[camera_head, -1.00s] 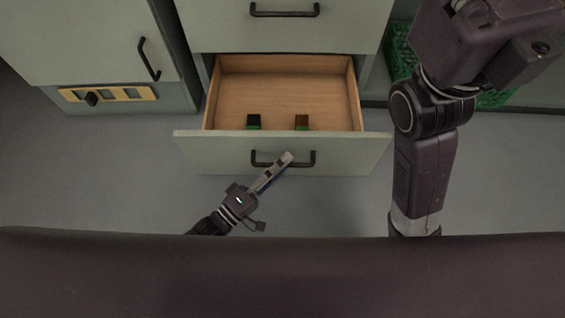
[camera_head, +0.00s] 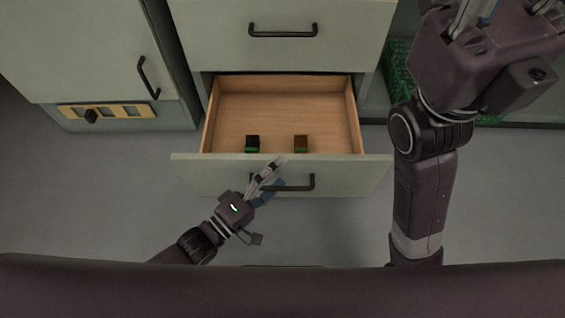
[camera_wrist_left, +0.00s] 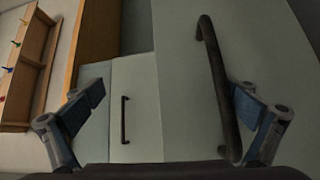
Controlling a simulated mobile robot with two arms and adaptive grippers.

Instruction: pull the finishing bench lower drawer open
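The lower drawer (camera_head: 210,175) of the finishing bench stands pulled out, its wooden inside showing. Its dark bar handle (camera_head: 300,187) is on the grey front and also shows in the left wrist view (camera_wrist_left: 222,95). My left gripper (camera_head: 272,178) is at the left part of this handle. Its fingers are spread, and in the left wrist view (camera_wrist_left: 165,105) the handle stands between them, close to the right finger. I cannot tell if that finger touches it. My right gripper (camera_head: 500,12) is at the top right, cut off by the picture edge, away from the drawer.
The closed upper drawer (camera_head: 220,45) is above. A green crate (camera_head: 398,75) stands at right. The floor in front is clear.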

